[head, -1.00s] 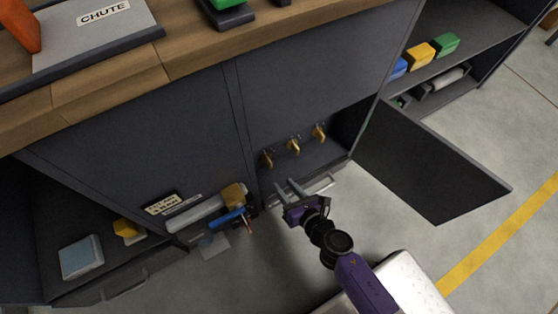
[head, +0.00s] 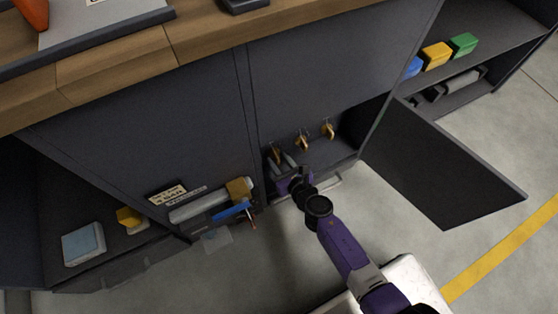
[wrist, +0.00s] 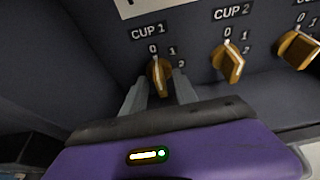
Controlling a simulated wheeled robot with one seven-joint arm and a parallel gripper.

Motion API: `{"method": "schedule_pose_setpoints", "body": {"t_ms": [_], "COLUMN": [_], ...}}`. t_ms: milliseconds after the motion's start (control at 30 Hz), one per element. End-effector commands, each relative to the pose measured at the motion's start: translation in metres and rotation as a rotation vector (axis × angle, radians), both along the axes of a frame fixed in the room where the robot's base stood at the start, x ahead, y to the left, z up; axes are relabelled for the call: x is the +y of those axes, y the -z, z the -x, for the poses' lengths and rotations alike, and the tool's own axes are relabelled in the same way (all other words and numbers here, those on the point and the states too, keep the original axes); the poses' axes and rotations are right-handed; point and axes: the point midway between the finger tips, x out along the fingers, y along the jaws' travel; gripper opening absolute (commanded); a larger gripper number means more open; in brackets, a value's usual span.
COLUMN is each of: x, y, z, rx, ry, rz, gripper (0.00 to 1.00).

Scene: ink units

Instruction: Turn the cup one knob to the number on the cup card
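The cup one knob (wrist: 158,76) is brass coloured and sits under the "CUP 1" label, with 0, 1 and 2 marked around it. Its tip points up at 0. My gripper (wrist: 160,92) has one finger on each side of this knob, with the fingers apart; contact is not clear. In the head view my gripper (head: 284,162) reaches into the open cabinet at the leftmost knob (head: 276,153). A small pale card (head: 168,193) with dark text is on the cabinet front to the left; its writing is too small to read.
The cup two knob (wrist: 229,62) and a third knob (wrist: 298,48) are close by on the right. An open door (head: 440,165) stands right of my arm. A rail with a blue-handled item (head: 232,209) is to the left. Coloured blocks (head: 437,54) sit on a shelf at right.

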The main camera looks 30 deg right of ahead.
Motion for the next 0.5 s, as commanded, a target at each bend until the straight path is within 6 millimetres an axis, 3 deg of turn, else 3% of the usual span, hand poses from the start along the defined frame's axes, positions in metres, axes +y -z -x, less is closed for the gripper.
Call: {"method": "schedule_pose_setpoints", "body": {"t_ms": [133,333,500], "x": [0.0000,0.0000,0.0002], "y": [-0.0003,-0.0003,-0.0003], "z": [0.0001,0.0002,0.0003], "rx": [0.000,0.000,0.000], "ry": [0.000,0.000,0.000], "rz": [-0.001,-0.001,-0.001], "gripper": [0.35,0.00,0.00]}}
